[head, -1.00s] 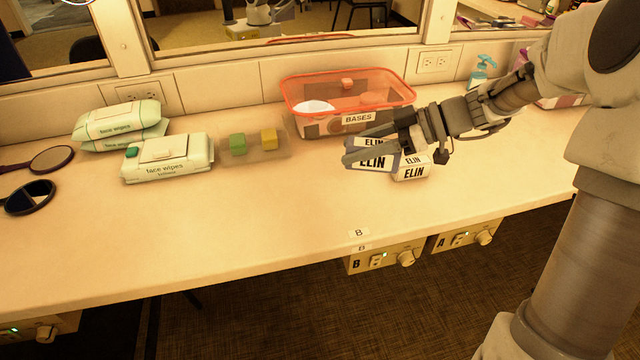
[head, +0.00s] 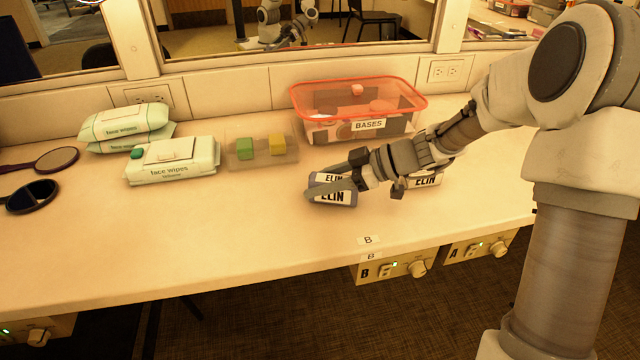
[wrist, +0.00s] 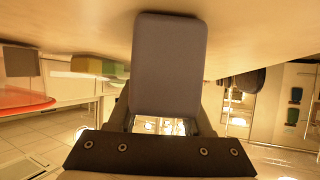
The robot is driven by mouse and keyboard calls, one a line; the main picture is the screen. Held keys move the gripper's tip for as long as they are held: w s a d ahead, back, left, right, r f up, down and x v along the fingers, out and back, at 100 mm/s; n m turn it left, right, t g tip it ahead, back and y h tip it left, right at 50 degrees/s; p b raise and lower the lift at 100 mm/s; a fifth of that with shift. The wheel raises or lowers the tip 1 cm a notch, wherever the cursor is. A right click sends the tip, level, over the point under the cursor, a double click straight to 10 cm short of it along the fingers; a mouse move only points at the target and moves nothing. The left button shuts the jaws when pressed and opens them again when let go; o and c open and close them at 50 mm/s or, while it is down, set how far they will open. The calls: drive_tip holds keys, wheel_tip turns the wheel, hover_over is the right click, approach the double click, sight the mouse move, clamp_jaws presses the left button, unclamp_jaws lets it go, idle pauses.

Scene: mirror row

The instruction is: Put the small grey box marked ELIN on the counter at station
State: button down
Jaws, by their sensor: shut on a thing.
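My gripper (head: 326,187) is shut on the small grey box marked ELIN (head: 337,199), low over the counter (head: 250,222). Whether the box touches the counter is hard to tell. In the wrist view the grey box (wrist: 170,65) fills the space ahead of the jaws, with its plain face toward the camera. A second, whiter box marked ELIN (head: 428,180) stands on the counter to the right, partly hidden behind my gripper and wrist. A small B label (head: 368,240) is on the counter's front edge, above a control unit marked B (head: 395,270).
A clear bin with a red rim marked BASES (head: 368,126) stands behind my gripper. A tray with green and yellow blocks (head: 262,149), face wipes packs (head: 172,162) and mirrors (head: 30,196) are to the left. The counter's front middle is clear. Unit A (head: 480,248) hangs at right.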

drive_tip(key=shift+f+b, duration=0.15)
drive_tip(key=shift+b, duration=0.15)
drive_tip(key=shift+c, duration=1.6)
unclamp_jaws()
drive_tip(key=shift+r+p, duration=0.3)
drive_tip(key=shift+p, duration=0.15)
drive_tip(key=p+v, duration=0.2)
drive_tip(key=v, duration=1)
drive_tip(key=shift+s+f, duration=0.1)
